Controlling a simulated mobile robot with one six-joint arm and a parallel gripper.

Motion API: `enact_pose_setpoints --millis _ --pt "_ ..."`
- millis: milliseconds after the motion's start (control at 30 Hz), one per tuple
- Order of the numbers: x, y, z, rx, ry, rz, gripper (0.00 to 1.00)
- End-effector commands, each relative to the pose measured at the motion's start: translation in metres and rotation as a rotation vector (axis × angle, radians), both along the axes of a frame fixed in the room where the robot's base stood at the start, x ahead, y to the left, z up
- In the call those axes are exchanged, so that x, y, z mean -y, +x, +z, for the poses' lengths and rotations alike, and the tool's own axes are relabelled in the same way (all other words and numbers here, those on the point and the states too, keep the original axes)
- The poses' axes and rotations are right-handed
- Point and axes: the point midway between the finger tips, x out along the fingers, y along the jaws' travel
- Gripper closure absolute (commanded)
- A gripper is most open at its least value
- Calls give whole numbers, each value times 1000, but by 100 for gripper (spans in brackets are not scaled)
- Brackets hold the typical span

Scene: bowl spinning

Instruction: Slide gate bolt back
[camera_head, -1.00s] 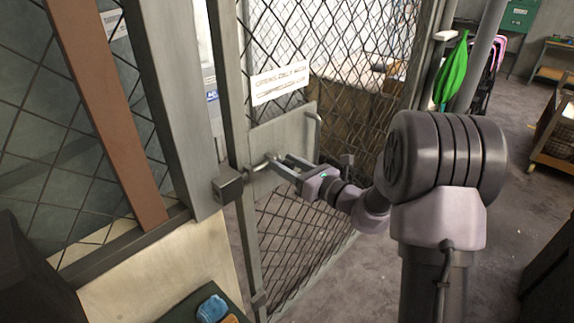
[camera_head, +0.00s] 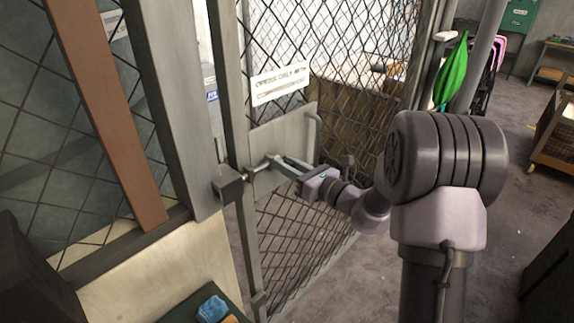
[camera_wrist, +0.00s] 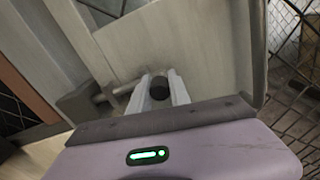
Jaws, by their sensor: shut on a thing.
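The gate bolt is a metal rod (camera_head: 257,169) on the gate's grey plate (camera_head: 289,137). It runs left toward a dark block (camera_head: 228,185) on the gate post. The block also shows in the wrist view (camera_wrist: 76,103), with the rod (camera_wrist: 122,89) reaching to it. My gripper (camera_head: 279,163) is at the right end of the rod. In the wrist view its two pale fingers (camera_wrist: 160,93) are either side of the bolt's dark round knob (camera_wrist: 159,87) and shut on it. Whether the rod's tip is inside the block cannot be told.
The mesh gate (camera_head: 330,60) carries a white sign (camera_head: 280,83) and a handle (camera_head: 317,138) right of the plate. A fixed mesh panel (camera_head: 50,130) with a brown strip stands left. A blue item (camera_head: 211,309) lies low at front. Open floor (camera_head: 500,190) lies right.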

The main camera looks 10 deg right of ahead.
Motion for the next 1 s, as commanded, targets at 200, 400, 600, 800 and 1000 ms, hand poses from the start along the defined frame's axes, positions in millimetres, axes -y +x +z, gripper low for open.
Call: enact_pose_setpoints --millis 200,400,600,800,1000 --pt "0 0 0 -1 -1 0 100" --pt "0 0 0 -1 0 0 100" --pt "0 0 0 -1 0 0 100" --pt "18 12 1 0 0 -2 100" --pt "44 29 1 -1 1 -2 100"
